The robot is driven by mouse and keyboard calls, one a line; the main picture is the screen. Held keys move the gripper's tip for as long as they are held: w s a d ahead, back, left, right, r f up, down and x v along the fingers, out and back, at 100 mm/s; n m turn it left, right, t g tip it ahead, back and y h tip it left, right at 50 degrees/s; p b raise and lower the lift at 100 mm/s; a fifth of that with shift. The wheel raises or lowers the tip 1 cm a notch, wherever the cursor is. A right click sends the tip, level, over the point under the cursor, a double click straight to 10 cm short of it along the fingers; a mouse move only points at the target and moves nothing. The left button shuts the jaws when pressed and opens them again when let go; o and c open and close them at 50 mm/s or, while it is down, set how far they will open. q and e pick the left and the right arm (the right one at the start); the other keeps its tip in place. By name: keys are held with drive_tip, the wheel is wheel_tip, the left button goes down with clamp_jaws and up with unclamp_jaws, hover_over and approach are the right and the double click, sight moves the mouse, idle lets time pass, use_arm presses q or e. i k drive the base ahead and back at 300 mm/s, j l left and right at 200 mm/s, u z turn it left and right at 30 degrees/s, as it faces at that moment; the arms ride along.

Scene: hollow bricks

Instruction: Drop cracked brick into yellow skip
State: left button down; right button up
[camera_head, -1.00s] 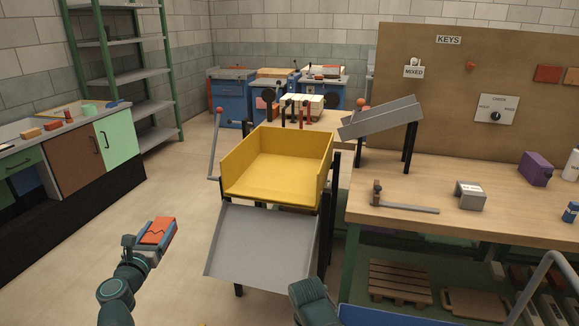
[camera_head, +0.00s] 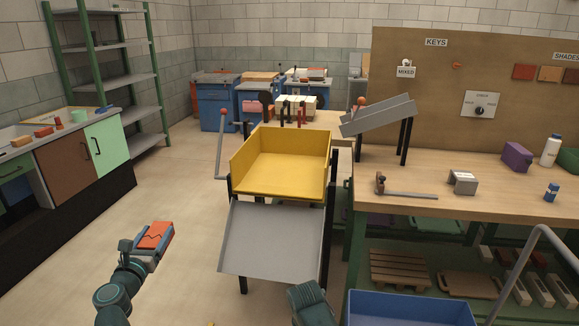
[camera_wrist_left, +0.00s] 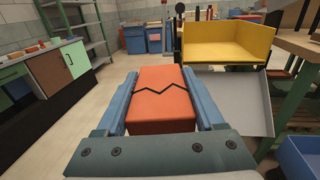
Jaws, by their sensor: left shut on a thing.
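The cracked brick (camera_head: 153,236) is orange-red with a jagged dark line across its top. My left gripper (camera_head: 151,243) is shut on it and holds it up over the floor, left of the skip. In the left wrist view the brick (camera_wrist_left: 161,98) lies between the two blue fingers. The yellow skip (camera_head: 284,176) is an open tray on dark legs, ahead and to the right of the gripper; it also shows in the left wrist view (camera_wrist_left: 226,54). Its floor looks empty. Part of my right arm shows at the bottom edge, but its gripper cannot be made out.
A grey sloping panel (camera_head: 272,242) stands in front of the skip. A lever (camera_head: 220,145) rises at the skip's left. A workbench (camera_head: 450,203) is at the right, with a blue bin (camera_head: 408,309) below. Bare floor lies to the left.

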sight(286, 166)
drive_tip(key=j+z, duration=0.45)
drive_tip(key=j, duration=0.8)
drive_tip(key=i+j+z, duration=0.25)
drive_tip(key=i+j, duration=0.15)
drive_tip(key=i+j+z, duration=0.2)
drive_tip(key=j, duration=0.4)
drive_tip(key=i, duration=0.1)
